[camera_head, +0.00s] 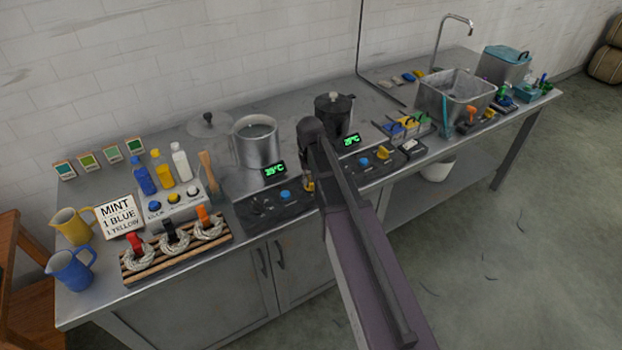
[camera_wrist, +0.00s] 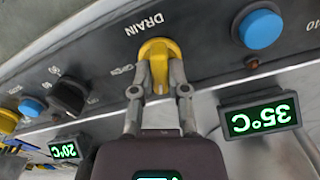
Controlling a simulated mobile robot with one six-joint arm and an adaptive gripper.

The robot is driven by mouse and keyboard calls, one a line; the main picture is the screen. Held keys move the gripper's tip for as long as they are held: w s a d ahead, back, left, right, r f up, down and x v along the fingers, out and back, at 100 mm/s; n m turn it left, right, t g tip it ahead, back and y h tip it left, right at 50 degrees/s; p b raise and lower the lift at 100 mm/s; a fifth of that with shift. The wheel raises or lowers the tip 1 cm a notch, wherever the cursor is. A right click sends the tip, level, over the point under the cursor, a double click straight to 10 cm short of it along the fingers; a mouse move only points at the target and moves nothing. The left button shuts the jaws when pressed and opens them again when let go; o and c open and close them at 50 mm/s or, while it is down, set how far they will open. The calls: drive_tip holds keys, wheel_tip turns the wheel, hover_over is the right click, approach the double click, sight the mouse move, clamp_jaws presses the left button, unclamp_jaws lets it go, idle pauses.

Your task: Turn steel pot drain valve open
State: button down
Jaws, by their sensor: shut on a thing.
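The yellow drain valve knob (camera_wrist: 158,50) sits on the dark front panel below the steel pot (camera_head: 257,150). The word DRAIN shows near it in the wrist view, with OPEN to its left. My gripper (camera_wrist: 160,88) is shut on the knob's raised grip, one finger on each side. The grip runs roughly up and down in that picture. In the head view my arm covers most of the gripper, and only a small yellow part of the knob (camera_head: 308,187) shows. The steel pot stands upright with liquid in it.
A blue button (camera_wrist: 260,29) and a green display (camera_wrist: 259,118) are near the knob. A black pot (camera_head: 345,108) stands right of the steel pot. A rack of skeins (camera_head: 175,248) lies front left. A metal sink (camera_head: 450,92) is at the right.

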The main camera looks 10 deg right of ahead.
drive_tip(key=m, duration=1.4)
idle(0.4)
drive_tip(key=c, duration=0.6)
unclamp_jaws()
drive_tip(key=shift+c, duration=0.2)
drive_tip(key=shift+r, duration=0.15)
